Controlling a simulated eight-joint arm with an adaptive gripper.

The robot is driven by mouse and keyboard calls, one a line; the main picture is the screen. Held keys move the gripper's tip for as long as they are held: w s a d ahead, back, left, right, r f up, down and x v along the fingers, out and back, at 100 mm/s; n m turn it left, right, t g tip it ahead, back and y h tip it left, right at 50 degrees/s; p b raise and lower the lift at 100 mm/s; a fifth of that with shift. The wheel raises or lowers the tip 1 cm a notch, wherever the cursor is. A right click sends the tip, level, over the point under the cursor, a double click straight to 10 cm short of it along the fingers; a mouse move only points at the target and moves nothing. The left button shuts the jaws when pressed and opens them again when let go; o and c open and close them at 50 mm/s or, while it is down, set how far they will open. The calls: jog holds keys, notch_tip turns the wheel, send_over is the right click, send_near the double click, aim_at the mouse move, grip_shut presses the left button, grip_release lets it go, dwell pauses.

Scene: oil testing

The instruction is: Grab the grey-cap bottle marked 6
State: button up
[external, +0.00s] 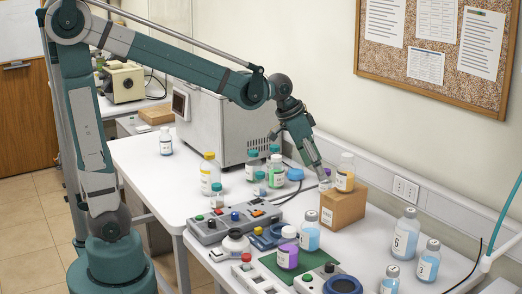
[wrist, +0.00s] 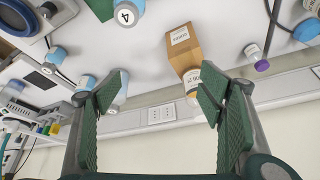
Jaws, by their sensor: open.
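The grey-cap bottle marked 6 (external: 405,236) stands upright on the white table at the right, holding pale blue liquid. My gripper (external: 323,178) is high to its left, beside the top of a cardboard box, and apart from the bottle. In the wrist view my gripper (wrist: 160,95) has its two fingers spread wide with nothing held between them. A pale blue bottle (wrist: 122,88) there is partly hidden by the left finger; it seems to be the same bottle, but its number is not readable.
A cardboard box (external: 342,207) with an orange-filled bottle (external: 345,173) on top stands between my gripper and bottle 6. Similar blue bottles (external: 428,262) stand close by at the right. A blue bottle (external: 310,236) and a purple one (external: 288,250) are nearer the front. The wall is behind.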

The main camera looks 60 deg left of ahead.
aim_at(409, 209)
jog(key=w+d+f+m+g+p, duration=0.1)
jog(key=w+d+f+p, duration=0.2)
jog(key=w+d, duration=0.3)
jog(key=w+d+f+m+p, duration=0.2)
jog(key=w+d, duration=0.4)
jog(key=d, duration=0.4)
jog(key=w+d+f+m+g+p, duration=0.1)
jog(key=w+d+f+m+p, duration=0.1)
jog(key=w+d+f, duration=0.3)
jog(key=shift+w+d+f+g+h+p, duration=0.15)
jog(key=shift+w+d+p, duration=0.2)
jog(key=shift+d, duration=0.25)
jog(key=shift+w+d+r+g+h+p, duration=0.1)
jog(key=shift+w+d+p, duration=0.2)
jog(key=shift+d, duration=0.3)
jog(key=shift+w+d+f+g+h+p, duration=0.15)
jog(key=shift+w+d+p, duration=0.1)
jog(key=shift+w+d, duration=0.25)
jog(key=shift+d+f, duration=0.4)
jog(key=shift+d, duration=0.2)
jog(key=shift+x, duration=1.25)
jog(key=shift+w, duration=0.1)
jog(key=shift+p+x, duration=0.45)
jog(key=shift+x, duration=2.2)
jog(key=shift+d, duration=0.2)
